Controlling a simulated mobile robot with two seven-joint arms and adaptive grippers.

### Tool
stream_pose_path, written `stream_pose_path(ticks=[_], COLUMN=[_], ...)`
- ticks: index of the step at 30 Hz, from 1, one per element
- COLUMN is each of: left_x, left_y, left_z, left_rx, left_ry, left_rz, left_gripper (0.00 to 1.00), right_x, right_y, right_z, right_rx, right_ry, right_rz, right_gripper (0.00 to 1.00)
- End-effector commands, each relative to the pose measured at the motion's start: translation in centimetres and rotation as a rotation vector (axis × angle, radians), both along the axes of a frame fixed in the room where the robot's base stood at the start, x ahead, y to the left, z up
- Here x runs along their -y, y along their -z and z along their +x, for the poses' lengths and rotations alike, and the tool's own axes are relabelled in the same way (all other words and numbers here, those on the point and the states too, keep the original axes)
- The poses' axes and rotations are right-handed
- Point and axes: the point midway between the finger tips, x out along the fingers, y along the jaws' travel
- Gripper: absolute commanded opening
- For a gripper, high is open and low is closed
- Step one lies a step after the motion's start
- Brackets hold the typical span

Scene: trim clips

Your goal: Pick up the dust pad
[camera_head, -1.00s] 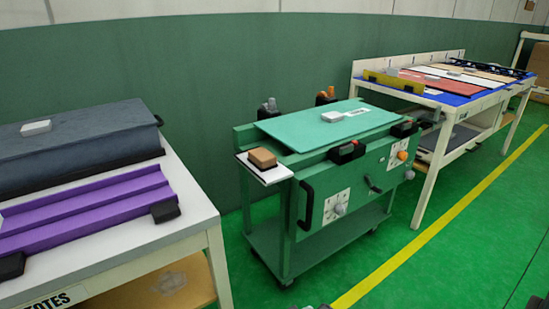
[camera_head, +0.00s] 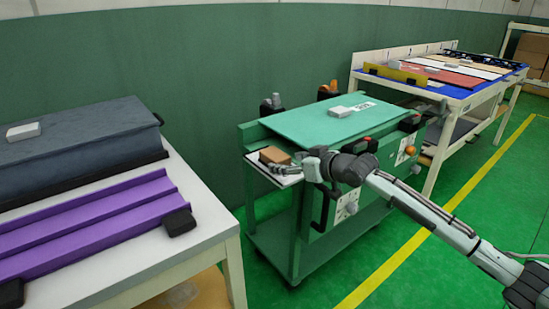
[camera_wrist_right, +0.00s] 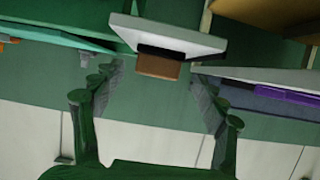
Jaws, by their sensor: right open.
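The dust pad, which I take to be the brown block with a dark underside (camera_head: 274,155), sits on a small white shelf (camera_head: 290,180) at the left end of the green cart. My right gripper (camera_head: 276,169) is open at the shelf, close to the pad and partly in front of it. In the right wrist view, which looks upside down, the brown pad (camera_wrist_right: 158,68) lies between the two spread fingers of the right gripper (camera_wrist_right: 156,80), with space on both sides. I cannot tell whether a finger touches it. My left gripper is not in view.
The green cart (camera_head: 270,235) carries a teal panel (camera_head: 300,124) with a pale block (camera_head: 340,111). A white table (camera_head: 205,225) with a purple channel piece (camera_head: 90,225) stands at left. Another worktable (camera_head: 428,185) stands behind at right. Green floor is clear in front.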

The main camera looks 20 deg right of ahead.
Motion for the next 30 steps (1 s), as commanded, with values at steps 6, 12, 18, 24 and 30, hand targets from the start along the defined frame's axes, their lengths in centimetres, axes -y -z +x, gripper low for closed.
stream_pose_path(ticks=[6,12,18,24,30], left_x=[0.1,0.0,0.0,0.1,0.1], left_y=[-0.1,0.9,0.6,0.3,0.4], left_z=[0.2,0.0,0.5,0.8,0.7], left_rx=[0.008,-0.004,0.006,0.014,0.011], left_ry=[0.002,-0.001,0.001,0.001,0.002], left_rz=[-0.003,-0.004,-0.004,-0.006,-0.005], left_gripper=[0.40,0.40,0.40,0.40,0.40], right_x=[-0.8,-1.6,-1.9,-1.9,-1.8], right_y=[0.1,0.7,1.1,1.1,1.1], right_z=[2.6,5.4,6.1,6.1,6.1], right_rx=[0.002,0.000,-0.001,-0.001,-0.001], right_ry=[0.000,0.000,0.000,0.000,0.000], right_rz=[0.002,0.001,0.000,-0.001,-0.001], right_gripper=[0.72,0.72,0.72,0.65,0.40])
